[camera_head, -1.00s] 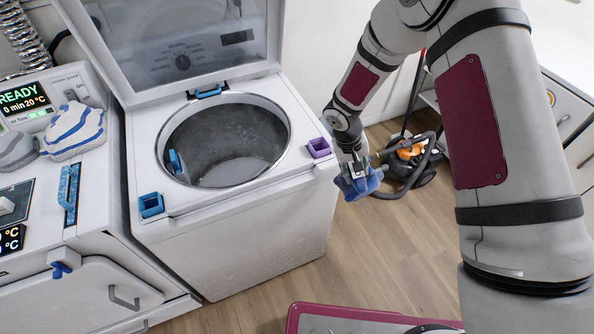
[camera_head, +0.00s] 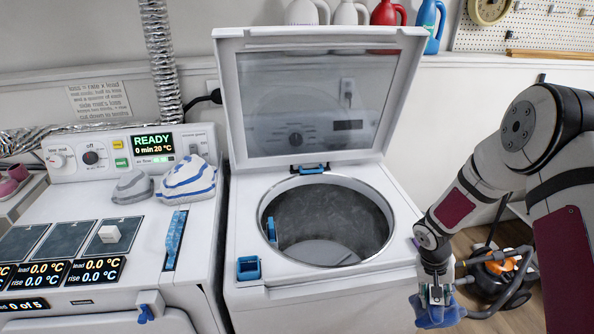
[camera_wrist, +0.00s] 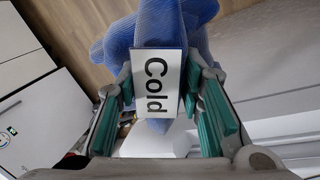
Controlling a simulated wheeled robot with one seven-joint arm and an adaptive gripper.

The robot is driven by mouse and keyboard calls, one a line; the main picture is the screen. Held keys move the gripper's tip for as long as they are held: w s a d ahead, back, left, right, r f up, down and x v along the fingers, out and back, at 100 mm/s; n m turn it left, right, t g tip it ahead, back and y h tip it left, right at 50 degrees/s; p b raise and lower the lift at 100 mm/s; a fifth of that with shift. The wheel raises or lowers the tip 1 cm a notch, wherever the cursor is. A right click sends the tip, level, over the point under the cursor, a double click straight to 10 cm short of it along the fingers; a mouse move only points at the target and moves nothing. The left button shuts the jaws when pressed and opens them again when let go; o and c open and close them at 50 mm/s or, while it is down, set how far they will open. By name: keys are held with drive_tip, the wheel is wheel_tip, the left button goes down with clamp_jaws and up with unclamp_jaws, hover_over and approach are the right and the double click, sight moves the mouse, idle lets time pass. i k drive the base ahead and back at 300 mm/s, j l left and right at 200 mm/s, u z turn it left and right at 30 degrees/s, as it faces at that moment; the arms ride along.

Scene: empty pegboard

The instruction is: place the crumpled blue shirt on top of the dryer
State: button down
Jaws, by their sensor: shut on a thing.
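My gripper (camera_head: 437,296) is shut on the crumpled blue shirt (camera_head: 437,316), which hangs below the fingers at the right front of the open top-loading machine. In the wrist view the blue ribbed shirt (camera_wrist: 150,32) lies between and beyond the green-padded fingers, with a white "Cold" label (camera_wrist: 158,84) in front of it. The dryer (camera_head: 95,218) appears to be the machine on the left with the "READY" display. A grey crumpled cloth (camera_head: 132,187) and a white-and-blue striped cloth (camera_head: 187,179) lie on its top, toward the back right.
The open machine (camera_head: 390,245) has its lid (camera_head: 312,105) raised and stands between my gripper and the dryer. A vacuum cleaner (camera_head: 500,268) stands on the floor at right.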

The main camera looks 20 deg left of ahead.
sight(72, 213)
drive_tip(key=k+j, duration=0.15)
drive_tip(key=j, duration=0.15)
drive_tip(key=k+j+u, duration=0.1)
drive_tip(key=j, duration=0.25)
drive_tip(key=k+j, duration=0.2)
drive_tip(key=j, duration=0.15)
drive_tip(key=k+j+u, duration=0.1)
drive_tip(key=j, duration=0.2)
drive_tip(key=k+j, duration=0.15)
drive_tip(key=j, duration=0.2)
drive_tip(key=k+j+u, duration=0.1)
drive_tip(key=j, duration=0.25)
